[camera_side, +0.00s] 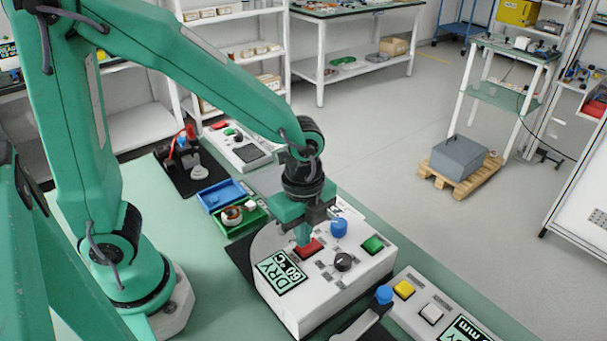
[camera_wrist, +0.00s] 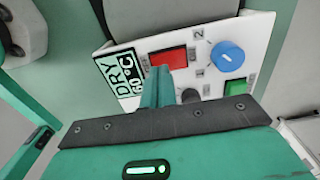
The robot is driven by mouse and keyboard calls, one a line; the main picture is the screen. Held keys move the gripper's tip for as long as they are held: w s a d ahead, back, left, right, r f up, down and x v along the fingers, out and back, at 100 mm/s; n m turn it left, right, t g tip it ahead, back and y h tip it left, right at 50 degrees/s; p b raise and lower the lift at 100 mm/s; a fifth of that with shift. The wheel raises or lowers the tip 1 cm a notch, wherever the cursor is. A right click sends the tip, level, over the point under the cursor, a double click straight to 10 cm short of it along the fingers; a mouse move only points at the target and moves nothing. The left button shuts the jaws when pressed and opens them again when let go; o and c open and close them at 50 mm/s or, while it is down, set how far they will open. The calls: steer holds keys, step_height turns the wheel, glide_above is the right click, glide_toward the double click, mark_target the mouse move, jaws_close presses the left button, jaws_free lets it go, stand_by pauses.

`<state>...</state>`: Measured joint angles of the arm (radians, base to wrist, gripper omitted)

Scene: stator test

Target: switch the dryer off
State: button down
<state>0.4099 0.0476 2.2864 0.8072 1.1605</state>
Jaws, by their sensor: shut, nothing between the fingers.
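The dryer is a white box (camera_side: 313,311) with a sign reading "DRY 60 °C" (camera_side: 281,272). My gripper (camera_side: 303,241) is shut and empty, pointing down over the red button's left edge. I cannot tell whether the tips touch it.
The bench's green top is bare at front left.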

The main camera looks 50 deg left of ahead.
steer(key=shift+f, duration=0.7)
stand_by(0.6)
steer(key=shift+r, duration=3.55)
steer(key=shift+a, duration=0.1)
steer(key=s+a+r+n+t, duration=0.2)
steer(key=a+n, duration=0.4)
steer(key=n, duration=0.3)
steer(key=s+a+r+n+t, duration=0.3)
steer(key=a+r+n, duration=0.3)
steer(key=n, duration=0.3)
steer(key=shift+s+t, duration=0.3)
steer(key=shift+s, duration=0.25)
steer(key=shift+a, duration=0.1)
